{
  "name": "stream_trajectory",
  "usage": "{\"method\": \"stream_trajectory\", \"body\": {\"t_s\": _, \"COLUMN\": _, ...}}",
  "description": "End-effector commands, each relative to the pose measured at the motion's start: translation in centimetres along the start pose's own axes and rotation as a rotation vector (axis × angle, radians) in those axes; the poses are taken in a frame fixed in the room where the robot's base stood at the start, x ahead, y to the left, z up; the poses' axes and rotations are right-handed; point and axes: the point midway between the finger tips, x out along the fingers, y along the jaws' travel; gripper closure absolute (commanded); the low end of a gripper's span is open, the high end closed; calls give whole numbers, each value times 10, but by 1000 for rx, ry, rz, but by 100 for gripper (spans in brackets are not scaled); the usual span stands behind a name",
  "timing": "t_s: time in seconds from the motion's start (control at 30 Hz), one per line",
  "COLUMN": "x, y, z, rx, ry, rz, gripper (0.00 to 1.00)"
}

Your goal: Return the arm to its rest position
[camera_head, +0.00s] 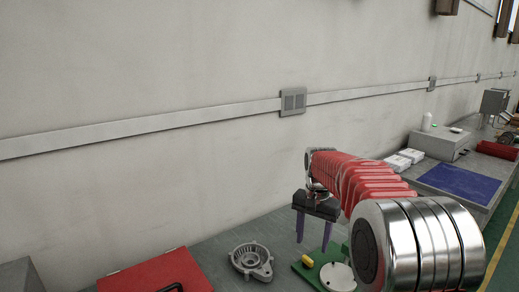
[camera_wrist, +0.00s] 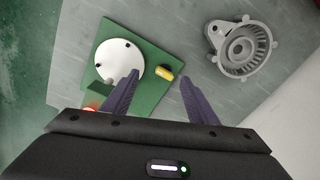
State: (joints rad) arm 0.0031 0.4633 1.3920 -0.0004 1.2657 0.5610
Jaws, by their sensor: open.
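My gripper (camera_head: 313,228) points down over the grey bench, held by my red and silver arm, which reaches in from the right in the head view. The fingers appear above the board; contact cannot be told.
A grey alternator housing (camera_head: 252,261) lies on the bench left of my gripper; the wrist view shows it too (camera_wrist: 239,48). A red case (camera_head: 157,273) is farther left. The wall (camera_head: 150,75) runs behind. A blue mat (camera_head: 458,181) and white boxes (camera_head: 404,159) are at right.

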Motion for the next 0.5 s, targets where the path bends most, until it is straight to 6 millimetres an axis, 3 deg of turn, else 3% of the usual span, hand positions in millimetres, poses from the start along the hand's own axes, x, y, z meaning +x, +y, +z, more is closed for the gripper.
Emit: {"method": "stream_trajectory", "body": {"t_s": 0.5, "x": -21, "y": 56, "z": 90, "rx": -307, "ry": 84, "rz": -37, "gripper": 47}}
